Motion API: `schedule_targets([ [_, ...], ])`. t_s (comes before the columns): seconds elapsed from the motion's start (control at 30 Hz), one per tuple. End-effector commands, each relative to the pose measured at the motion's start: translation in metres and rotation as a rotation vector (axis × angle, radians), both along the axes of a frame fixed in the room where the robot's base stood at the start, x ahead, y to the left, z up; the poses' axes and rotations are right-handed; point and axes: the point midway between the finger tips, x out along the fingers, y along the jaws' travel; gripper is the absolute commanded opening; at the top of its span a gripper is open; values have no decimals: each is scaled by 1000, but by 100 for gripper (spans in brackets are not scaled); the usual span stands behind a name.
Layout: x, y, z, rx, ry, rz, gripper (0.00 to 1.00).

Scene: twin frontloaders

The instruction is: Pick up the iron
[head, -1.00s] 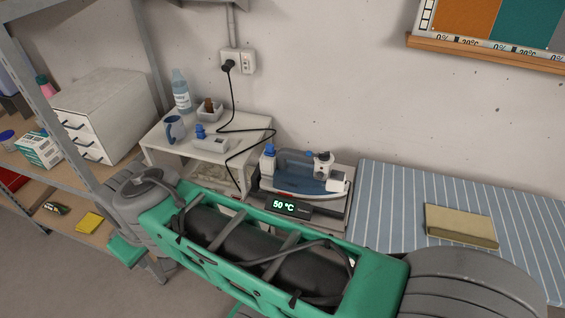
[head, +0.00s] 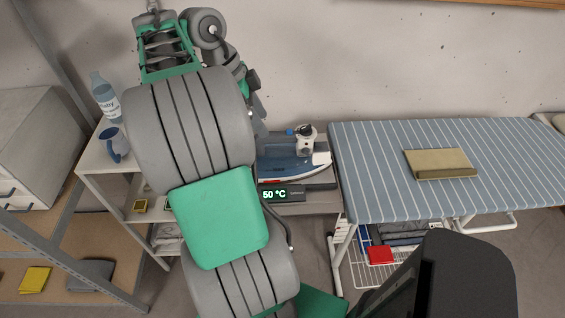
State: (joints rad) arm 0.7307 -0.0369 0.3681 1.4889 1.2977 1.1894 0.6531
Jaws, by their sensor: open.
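The iron (head: 290,165), blue and white with a red line low on its side, rests on its dark stand (head: 318,180) left of the ironing board. The stand has a display reading 50 °C. My arm rises in front of the iron's left end and hides part of it. My gripper (head: 259,118) shows only in part behind my arm, pointing down by the iron's upper left. It is open and holds nothing that I can see. Whether it touches the iron cannot be told.
A striped ironing board (head: 365,195) with a folded tan cloth (head: 440,162) stands on the right. A white side table (head: 95,160) on the left holds a blue mug (head: 114,144) and a bottle (head: 105,98). Shelving stands at far left. A red item (head: 380,255) lies in the rack below the board.

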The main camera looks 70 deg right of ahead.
Motion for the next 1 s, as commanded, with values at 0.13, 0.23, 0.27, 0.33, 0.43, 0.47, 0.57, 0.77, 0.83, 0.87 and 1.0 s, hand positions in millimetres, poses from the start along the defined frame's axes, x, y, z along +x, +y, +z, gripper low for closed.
schedule_targets([
  [0.13, -11, -4, -20, -6, -2, -49, 53],
  [0.23, -16, -7, -32, -5, -1, -44, 53],
  [0.27, -18, -8, -36, -5, -1, -43, 53],
  [0.33, -24, -11, -47, -5, -1, -42, 53],
  [0.43, -29, -14, -63, -6, -2, -40, 53],
  [0.47, -30, -15, -66, -6, -2, -40, 53],
  [0.57, -31, -16, -69, -7, -3, -37, 53],
  [0.77, -31, -16, -68, -7, -2, -35, 50],
  [0.83, -31, -16, -68, -7, -2, -35, 45],
  [0.87, -31, -16, -68, -7, -2, -35, 42],
  [1.0, -31, -16, -68, -7, -2, -35, 31],
])
